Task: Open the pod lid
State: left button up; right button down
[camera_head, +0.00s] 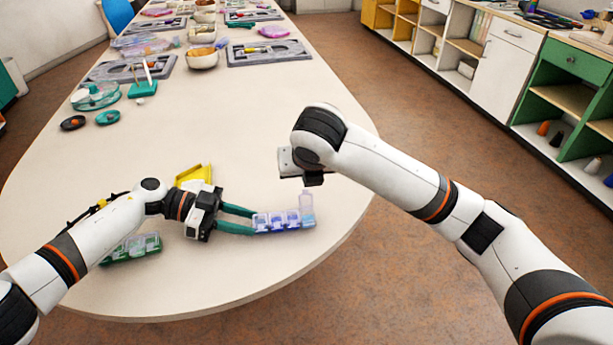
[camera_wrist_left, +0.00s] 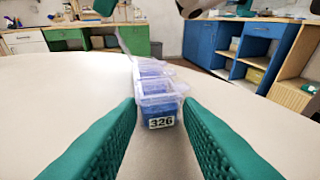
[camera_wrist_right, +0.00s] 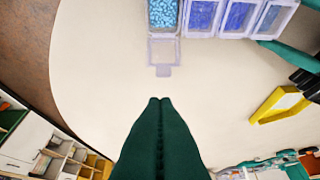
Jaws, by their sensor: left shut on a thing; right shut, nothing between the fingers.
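A clear bead pod strip (camera_head: 284,222) with several lidded compartments lies near the table's front edge. The compartment at its right end has its clear lid (camera_head: 306,202) standing up, open. In the right wrist view that compartment shows light-blue beads (camera_wrist_right: 163,13), with the lid (camera_wrist_right: 163,52) swung out beside it. The neighbouring compartments look covered and hold darker blue beads. My left gripper (camera_head: 253,221) is shut on the strip's left end, which is labelled 326 (camera_wrist_left: 161,122). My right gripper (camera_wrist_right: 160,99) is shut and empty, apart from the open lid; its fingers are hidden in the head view.
A green bead strip (camera_head: 146,247) lies partly behind my left forearm. A yellow holder (camera_head: 195,175) stands just behind my left gripper. The table middle is clear.

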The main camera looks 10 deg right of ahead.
pick_arm(q)
jog(key=o, duration=0.8)
pick_arm(e)
jog(key=w+r, duration=0.6)
jog(key=shift+w+d+r, duration=0.25)
jog(key=shift+w+r, duration=0.05)
jog(key=shift+r, duration=0.05)
